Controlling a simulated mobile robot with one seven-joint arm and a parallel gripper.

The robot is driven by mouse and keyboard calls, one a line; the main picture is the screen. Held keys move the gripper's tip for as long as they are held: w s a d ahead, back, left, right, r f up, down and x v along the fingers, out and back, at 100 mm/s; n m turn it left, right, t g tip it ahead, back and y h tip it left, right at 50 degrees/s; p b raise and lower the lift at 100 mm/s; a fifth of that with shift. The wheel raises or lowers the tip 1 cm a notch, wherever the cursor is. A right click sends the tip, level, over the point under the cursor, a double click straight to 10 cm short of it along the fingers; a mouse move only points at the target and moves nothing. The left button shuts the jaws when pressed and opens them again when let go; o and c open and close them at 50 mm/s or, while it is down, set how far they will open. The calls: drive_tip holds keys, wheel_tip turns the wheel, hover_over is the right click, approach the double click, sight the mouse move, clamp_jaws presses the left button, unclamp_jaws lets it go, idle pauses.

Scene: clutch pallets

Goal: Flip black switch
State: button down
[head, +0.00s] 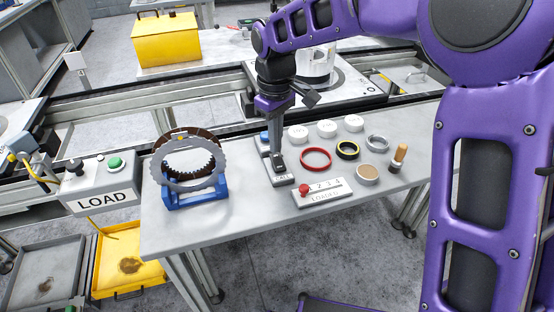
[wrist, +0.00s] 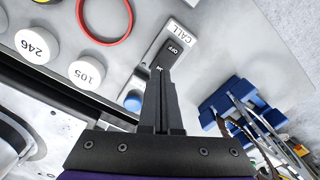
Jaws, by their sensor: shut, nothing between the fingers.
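The black rocker switch (head: 279,164) sits on a grey plate marked CALL (head: 282,180) on the table. In the wrist view the black switch (wrist: 173,50) shows its OFF end clear, and its ON end is right at my fingertips. My gripper (head: 277,151) points down over the switch; in the wrist view my gripper (wrist: 160,75) is shut and empty. I cannot tell whether the tips press on the switch or hover just above it. A blue button (wrist: 133,101) lies beside my fingers, partly hidden in the head view.
A blue stand (head: 196,196) with toothed rings is left of the switch. Red (head: 315,158) and black-yellow rings (head: 347,149), white round pieces (head: 326,128) and a LOADED counter (head: 322,191) lie to the right. A LOAD box (head: 102,185) stands at far left.

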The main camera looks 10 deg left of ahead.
sight(276, 156)
drive_tip(key=shift+f+b, duration=0.6)
drive_tip(key=shift+f, duration=0.45)
idle(0.5)
drive_tip(key=shift+r, duration=0.15)
wheel_tip(276, 156, up, 7)
drive_tip(key=p, duration=0.6)
idle(0.5)
